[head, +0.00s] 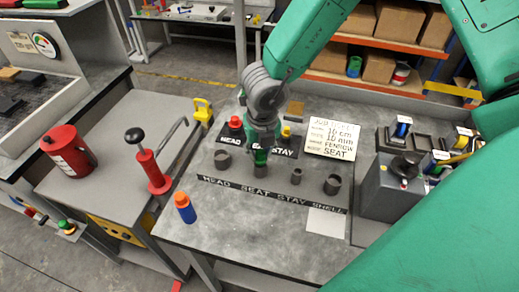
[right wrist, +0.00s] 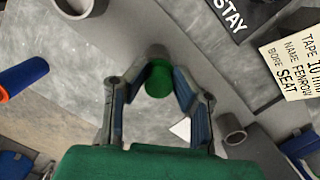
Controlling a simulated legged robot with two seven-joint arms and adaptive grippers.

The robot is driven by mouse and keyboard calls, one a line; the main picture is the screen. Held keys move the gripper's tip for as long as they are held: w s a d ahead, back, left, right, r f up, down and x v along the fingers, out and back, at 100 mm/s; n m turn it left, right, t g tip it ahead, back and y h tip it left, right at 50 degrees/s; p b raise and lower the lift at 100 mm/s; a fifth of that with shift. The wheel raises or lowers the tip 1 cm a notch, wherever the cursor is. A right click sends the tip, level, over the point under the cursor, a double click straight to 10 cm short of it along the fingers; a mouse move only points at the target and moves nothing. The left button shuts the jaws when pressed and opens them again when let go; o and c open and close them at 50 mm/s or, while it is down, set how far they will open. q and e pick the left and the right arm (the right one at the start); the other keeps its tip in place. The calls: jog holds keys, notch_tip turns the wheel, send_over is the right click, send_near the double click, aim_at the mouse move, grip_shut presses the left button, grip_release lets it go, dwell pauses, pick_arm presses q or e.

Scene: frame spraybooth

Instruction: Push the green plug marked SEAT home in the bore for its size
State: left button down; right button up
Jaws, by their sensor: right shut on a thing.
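My right gripper (head: 262,146) points down over the row of grey bores and is shut on the green plug (head: 261,157). In the right wrist view the plug (right wrist: 159,80) shows between the two fingertips. The SEAT bore (head: 261,171) is directly under the plug; its rim also shows in the right wrist view (right wrist: 157,51), partly covered by the plug. I cannot tell how far the plug is inside. The HEAD bore (head: 222,160) is to its left; the STAY bore (head: 296,176) and SHELL bore (head: 333,185) are to its right. My left gripper is out of view.
A black label strip (head: 270,194) runs in front of the bores. Red and yellow plugs (head: 286,132) stand at a labelled board behind. A job ticket (head: 332,138) reads SEAT. A grey machine (head: 390,185) is at right.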

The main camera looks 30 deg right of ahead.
aim_at(262, 155)
jog(key=shift+f+b, duration=0.6)
jog(key=shift+f, duration=0.2)
jog(key=o, duration=1)
jog(key=r, duration=0.8)
jog(key=s+r, duration=0.1)
jog(key=r, duration=0.2)
jog(key=shift+s+a+r, duration=0.1)
jog(key=shift+a+r, duration=0.05)
jog(key=shift+r, duration=0.25)
jog(key=shift+f, duration=0.1)
